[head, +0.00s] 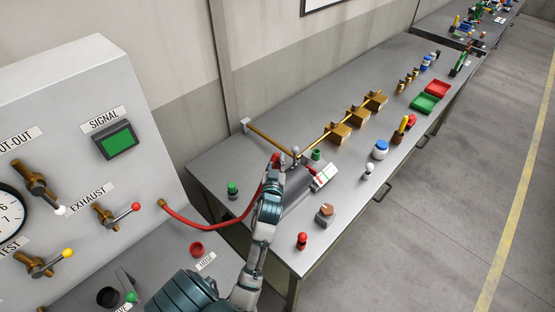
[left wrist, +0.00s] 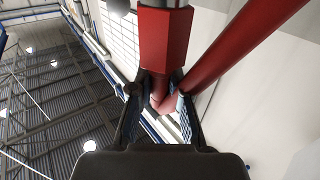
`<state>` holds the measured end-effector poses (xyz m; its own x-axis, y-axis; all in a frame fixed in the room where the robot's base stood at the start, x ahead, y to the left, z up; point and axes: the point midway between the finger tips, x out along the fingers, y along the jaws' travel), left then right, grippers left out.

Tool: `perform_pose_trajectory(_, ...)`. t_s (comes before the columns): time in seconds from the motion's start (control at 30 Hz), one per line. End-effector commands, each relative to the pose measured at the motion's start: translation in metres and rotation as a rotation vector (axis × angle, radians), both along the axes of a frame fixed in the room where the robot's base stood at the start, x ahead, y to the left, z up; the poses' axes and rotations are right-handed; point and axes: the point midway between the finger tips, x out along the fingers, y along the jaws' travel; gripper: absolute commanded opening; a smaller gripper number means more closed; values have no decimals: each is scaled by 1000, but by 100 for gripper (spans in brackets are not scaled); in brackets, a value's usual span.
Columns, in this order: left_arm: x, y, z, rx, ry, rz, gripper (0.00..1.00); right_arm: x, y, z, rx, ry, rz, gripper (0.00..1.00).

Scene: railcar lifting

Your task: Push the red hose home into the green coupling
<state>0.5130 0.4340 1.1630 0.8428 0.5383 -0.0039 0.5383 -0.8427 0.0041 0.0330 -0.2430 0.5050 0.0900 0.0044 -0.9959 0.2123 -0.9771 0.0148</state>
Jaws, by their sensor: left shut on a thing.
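The red hose (head: 215,227) runs from a brass fitting on the grey panel, sags, and rises to my left gripper (head: 275,164). In the left wrist view my left gripper (left wrist: 160,98) is shut on the hose's end, below a thick red hexagonal fitting (left wrist: 166,48). The hose (left wrist: 235,50) bends back up to the right there. A small green cylinder (head: 316,154) stands just right of the gripper, and a green-topped piece (head: 232,189) stands to its left; I cannot tell which is the coupling. The hose end looks apart from both. My right gripper is not in view.
The grey control panel (head: 88,110) with levers stands at left. A silver cylinder (head: 298,188) lies beside my left forearm on the bench (head: 345,185). Brass blocks (head: 339,132), a red knob piece (head: 302,241) and trays (head: 424,103) stand around. The floor at right is clear.

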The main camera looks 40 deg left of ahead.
Motion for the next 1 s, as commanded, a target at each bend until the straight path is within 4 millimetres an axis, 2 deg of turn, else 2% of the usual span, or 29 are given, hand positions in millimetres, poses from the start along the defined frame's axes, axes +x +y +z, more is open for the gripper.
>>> perform_pose_trajectory(0.7,0,1,-18,1,0,1,0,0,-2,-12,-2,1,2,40)
perform_pose_trajectory(0.73,0,1,-18,2,-1,1,21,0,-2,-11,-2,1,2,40)
perform_pose_trajectory(0.83,0,1,-17,2,-1,1,46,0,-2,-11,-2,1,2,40)
perform_pose_trajectory(1.0,0,0,-17,1,0,1,46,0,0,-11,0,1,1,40)
